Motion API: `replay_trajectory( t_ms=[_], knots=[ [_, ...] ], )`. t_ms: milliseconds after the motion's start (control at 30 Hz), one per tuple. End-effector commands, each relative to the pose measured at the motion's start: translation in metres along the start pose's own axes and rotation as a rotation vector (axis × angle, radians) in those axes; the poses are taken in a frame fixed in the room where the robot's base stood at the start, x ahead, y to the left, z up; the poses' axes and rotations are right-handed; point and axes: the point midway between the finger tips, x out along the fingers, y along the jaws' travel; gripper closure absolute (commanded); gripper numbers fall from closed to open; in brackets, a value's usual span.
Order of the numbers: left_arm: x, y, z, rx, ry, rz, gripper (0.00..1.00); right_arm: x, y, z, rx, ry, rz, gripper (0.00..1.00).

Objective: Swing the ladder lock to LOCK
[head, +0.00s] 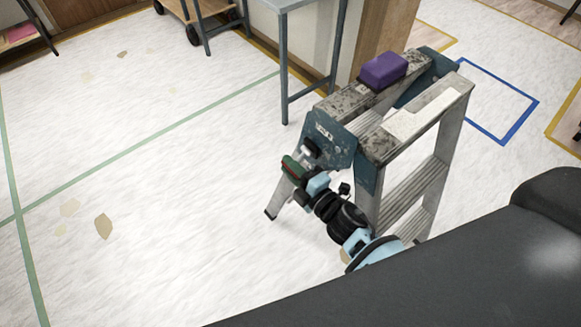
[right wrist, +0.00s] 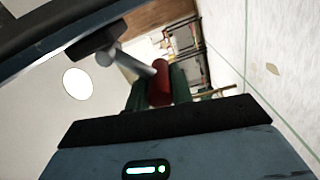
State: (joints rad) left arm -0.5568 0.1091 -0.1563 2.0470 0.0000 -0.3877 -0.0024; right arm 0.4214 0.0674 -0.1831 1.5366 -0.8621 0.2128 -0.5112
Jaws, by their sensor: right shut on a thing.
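The stepladder (head: 412,120) stands open in the head view, with grey metal legs and worn blue joint plates (head: 325,138). White lettering on the near plate is too small to read. In the right wrist view, the ladder lock's red grip (right wrist: 160,82) sits at the end of a grey rod (right wrist: 130,65) that runs to a dark pivot (right wrist: 100,40). My right gripper (head: 294,168) is beside the near plate. Its dark green fingers are shut on the red grip, one on each side, as the right wrist view (right wrist: 160,92) shows. My left gripper is out of view.
A purple block (head: 382,70) lies on the ladder's top. A grey-blue table (head: 285,60) stands close behind the ladder, and a wheeled cart (head: 200,20) is at the back. The pale floor left of the ladder is mostly clear, with a few scraps (head: 103,227).

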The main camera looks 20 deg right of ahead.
Motion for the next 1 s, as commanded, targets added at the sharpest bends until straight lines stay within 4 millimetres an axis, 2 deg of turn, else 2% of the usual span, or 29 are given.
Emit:
replay_trajectory(
  t_ms=[200, 233, 367, 1000],
  knots=[
    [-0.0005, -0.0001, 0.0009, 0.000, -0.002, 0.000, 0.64, -0.0017, -0.0031, 0.0034, 0.002, -0.008, -0.008, 1.00],
    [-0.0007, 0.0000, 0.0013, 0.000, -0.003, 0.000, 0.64, -0.0017, -0.0030, 0.0035, 0.003, -0.008, -0.008, 0.75],
    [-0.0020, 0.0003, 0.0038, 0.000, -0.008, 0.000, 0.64, -0.0013, -0.0021, 0.0030, 0.002, -0.007, -0.006, 0.58],
    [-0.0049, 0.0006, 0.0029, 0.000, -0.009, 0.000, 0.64, 0.0001, 0.0024, -0.0003, 0.026, -0.002, 0.000, 0.58]
  ],
)
